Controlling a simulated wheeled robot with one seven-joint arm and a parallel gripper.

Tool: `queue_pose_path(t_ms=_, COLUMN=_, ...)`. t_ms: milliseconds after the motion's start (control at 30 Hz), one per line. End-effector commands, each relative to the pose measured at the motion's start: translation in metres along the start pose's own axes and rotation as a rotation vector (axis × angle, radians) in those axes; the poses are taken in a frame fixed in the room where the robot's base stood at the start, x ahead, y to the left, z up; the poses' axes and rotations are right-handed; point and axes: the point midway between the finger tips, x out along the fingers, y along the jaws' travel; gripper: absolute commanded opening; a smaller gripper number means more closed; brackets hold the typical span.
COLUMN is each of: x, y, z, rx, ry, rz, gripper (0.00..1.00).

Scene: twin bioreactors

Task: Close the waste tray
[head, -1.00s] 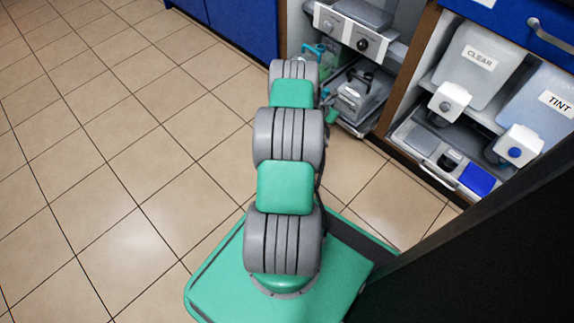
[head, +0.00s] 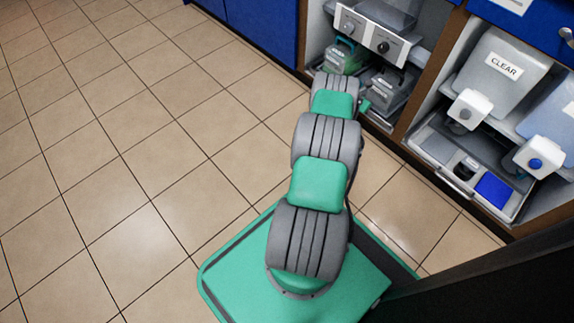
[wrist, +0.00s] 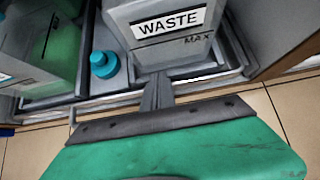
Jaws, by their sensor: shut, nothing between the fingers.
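The waste tray (wrist: 205,82) is low in the left cabinet bay and bears a grey container labelled WASTE (wrist: 165,32). My gripper (wrist: 155,85) is shut and empty, its fingertips at the tray's front edge below this container. I cannot tell for sure whether they touch it. In the head view the waste container (head: 392,88) shows beyond my arm, which hides the gripper and part of the tray. The tray is mostly inside the bay. Whether it is fully in cannot be told.
A teal-capped bottle (wrist: 103,64) and a green-filled vessel (wrist: 45,45) stand left of the waste container. A cabinet post (head: 432,75) is to the right. Beyond it another tray (head: 515,208) with a blue pad sits under the CLEAR container (head: 500,68). Floor at left is clear.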

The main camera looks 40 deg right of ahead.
Motion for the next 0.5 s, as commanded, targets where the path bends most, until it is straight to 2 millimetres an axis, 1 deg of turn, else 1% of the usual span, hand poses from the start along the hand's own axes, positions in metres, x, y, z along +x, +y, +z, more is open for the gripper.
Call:
queue_pose_path(t_ms=133, x=-0.005, y=0.000, z=-0.002, rx=-0.002, ry=0.001, rz=0.000, gripper=0.00)
queue_pose_path(t_ms=267, x=-0.024, y=0.001, z=-0.013, rx=-0.005, ry=0.003, rz=0.001, gripper=0.00)
queue_pose_path(t_ms=333, x=-0.039, y=0.001, z=-0.024, rx=-0.006, ry=0.003, rz=0.002, gripper=0.00)
queue_pose_path(t_ms=367, x=-0.049, y=0.002, z=-0.020, rx=-0.003, ry=0.000, rz=0.003, gripper=0.00)
queue_pose_path(t_ms=400, x=-0.061, y=0.002, z=-0.020, rx=-0.004, ry=0.000, rz=0.003, gripper=0.00)
queue_pose_path(t_ms=500, x=-0.089, y=0.002, z=-0.021, rx=-0.003, ry=0.001, rz=0.003, gripper=0.00)
